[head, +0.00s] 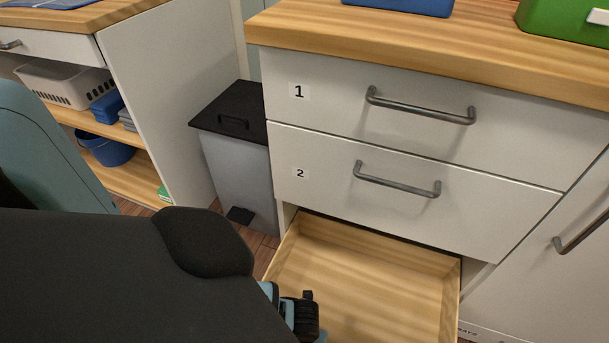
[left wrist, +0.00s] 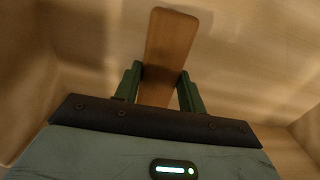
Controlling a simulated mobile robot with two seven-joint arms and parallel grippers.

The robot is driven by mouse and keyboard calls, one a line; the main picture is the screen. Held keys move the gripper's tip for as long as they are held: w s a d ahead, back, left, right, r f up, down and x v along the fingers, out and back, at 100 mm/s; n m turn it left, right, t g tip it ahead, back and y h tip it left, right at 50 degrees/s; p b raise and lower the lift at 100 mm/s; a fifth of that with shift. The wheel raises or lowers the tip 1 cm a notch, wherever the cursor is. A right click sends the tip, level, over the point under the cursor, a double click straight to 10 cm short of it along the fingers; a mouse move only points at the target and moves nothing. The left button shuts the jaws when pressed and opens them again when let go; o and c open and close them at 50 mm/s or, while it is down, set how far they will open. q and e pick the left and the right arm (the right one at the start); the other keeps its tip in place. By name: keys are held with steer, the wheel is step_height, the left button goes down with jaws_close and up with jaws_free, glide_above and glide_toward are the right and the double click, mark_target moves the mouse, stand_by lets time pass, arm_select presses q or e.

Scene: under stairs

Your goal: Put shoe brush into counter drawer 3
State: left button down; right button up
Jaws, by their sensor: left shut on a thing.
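The shoe brush (left wrist: 172,38) shows in the left wrist view as a flat brown wooden piece. My left gripper (left wrist: 160,74) is shut on it, with one green finger on each side. Pale wood surrounds them in that view. In the head view the open bottom drawer (head: 375,275), below the drawers labelled 1 and 2, is pulled out and its visible floor is bare. My left arm covers its front left part, and the brush and left fingertips are hidden there. Whether the brush touches the drawer floor I cannot tell. My right gripper is in neither view.
Drawer 1 (head: 410,128) and drawer 2 (head: 400,205) are closed above the open drawer. A grey bin (head: 238,160) with a black lid stands left of the counter. A shelf unit (head: 165,90) is at the far left. A cabinet door with a handle (head: 580,232) is at the right.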

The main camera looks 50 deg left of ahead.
arm_select(q)
steer(key=shift+r, duration=0.1)
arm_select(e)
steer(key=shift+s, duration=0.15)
arm_select(q)
steer(key=shift+f, duration=0.2)
steer(key=c, duration=0.8)
jaws_free()
steer(key=shift+c, duration=0.2)
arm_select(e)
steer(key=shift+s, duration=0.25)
arm_select(q)
steer(key=shift+r, duration=0.4)
step_height(320, 180, up, 12)
steer(key=p, duration=0.5)
steer(key=shift+f+p, duration=0.2)
steer(key=shift+p, duration=0.1)
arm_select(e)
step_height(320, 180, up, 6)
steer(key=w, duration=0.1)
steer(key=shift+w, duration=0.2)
